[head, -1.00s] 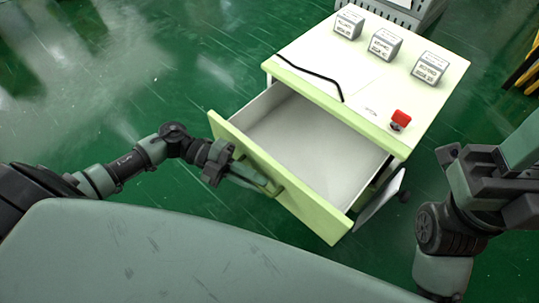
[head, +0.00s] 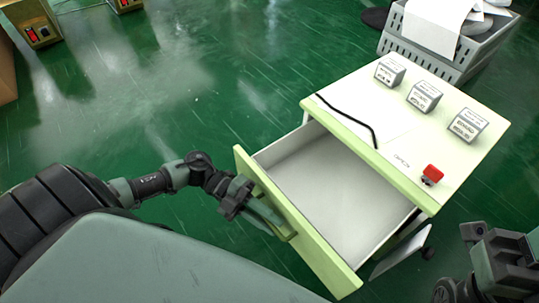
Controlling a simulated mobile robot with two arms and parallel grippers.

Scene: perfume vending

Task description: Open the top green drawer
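The top green drawer (head: 308,236) is pulled well out of the small cabinet (head: 420,150), and its white inside looks empty. Its pale green front faces me, with a handle (head: 288,231) on it. My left gripper (head: 272,219) is at the handle, its fingers pointing along the drawer front. Whether the fingers are closed around the handle is hard to see. My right gripper (head: 478,238) is at the lower right, partly cut off by the picture edge, away from the drawer; its fingers are not clear.
Several small labelled boxes (head: 424,97), a red button (head: 432,175) and a black cable (head: 352,119) are on the cabinet top. A grey crate (head: 480,45) stands behind it. Boxes with red switches (head: 38,31) stand at the far left. The green floor left of the cabinet is clear.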

